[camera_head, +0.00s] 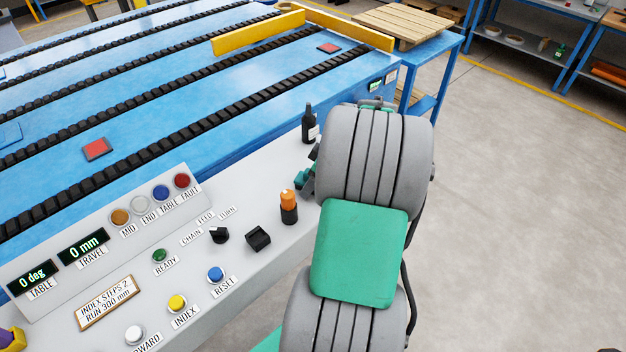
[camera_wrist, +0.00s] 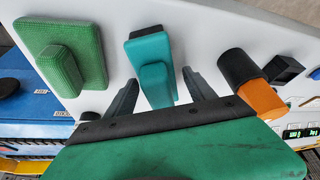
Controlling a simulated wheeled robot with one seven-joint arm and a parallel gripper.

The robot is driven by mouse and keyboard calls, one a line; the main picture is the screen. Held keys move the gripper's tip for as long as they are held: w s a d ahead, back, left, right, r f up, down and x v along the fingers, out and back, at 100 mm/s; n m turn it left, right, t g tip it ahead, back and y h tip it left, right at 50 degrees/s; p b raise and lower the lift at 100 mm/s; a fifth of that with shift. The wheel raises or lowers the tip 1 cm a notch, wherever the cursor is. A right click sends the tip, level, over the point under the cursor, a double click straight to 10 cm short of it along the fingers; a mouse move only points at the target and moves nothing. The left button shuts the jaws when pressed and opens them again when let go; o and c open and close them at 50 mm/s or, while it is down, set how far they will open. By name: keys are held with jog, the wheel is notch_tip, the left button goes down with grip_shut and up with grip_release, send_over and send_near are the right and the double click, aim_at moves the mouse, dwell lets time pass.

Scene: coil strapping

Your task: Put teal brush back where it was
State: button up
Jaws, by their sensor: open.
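The teal brush (camera_wrist: 150,50) lies on the pale grey console top, its narrower raised part towards my gripper. In the wrist view it sits between the two dark fingers of my gripper (camera_wrist: 160,93), with gaps showing on both sides. My gripper is open and holds nothing. In the head view only a small teal part (camera_head: 305,180) shows at the console's edge, beside my grey and green arm, which hides the rest and most of my gripper.
A green textured block with a raised grip (camera_wrist: 72,55) lies left of the brush in the wrist view. An orange and black cylinder (camera_head: 288,206) stands close by on the console. A dark bottle (camera_head: 309,125) stands behind. Buttons and black switches (camera_head: 258,238) are nearer.

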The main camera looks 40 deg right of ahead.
jog(key=v, duration=1.2)
jog(key=w+a+m+g, duration=0.15)
jog(key=w+a, duration=0.25)
jog(key=a, duration=1.4)
jog(key=s+a+m+h, duration=0.1)
jog(key=s+a, duration=0.2)
jog(key=a, duration=0.2)
jog(key=s+a+f+m+h, duration=0.1)
jog(key=s+a+m, duration=0.1)
jog(key=a, duration=0.4)
jog(key=shift+s+f, duration=0.2)
jog(key=shift+s, duration=0.35)
jog(key=shift+a+t, duration=0.15)
jog(key=shift+t, duration=0.1)
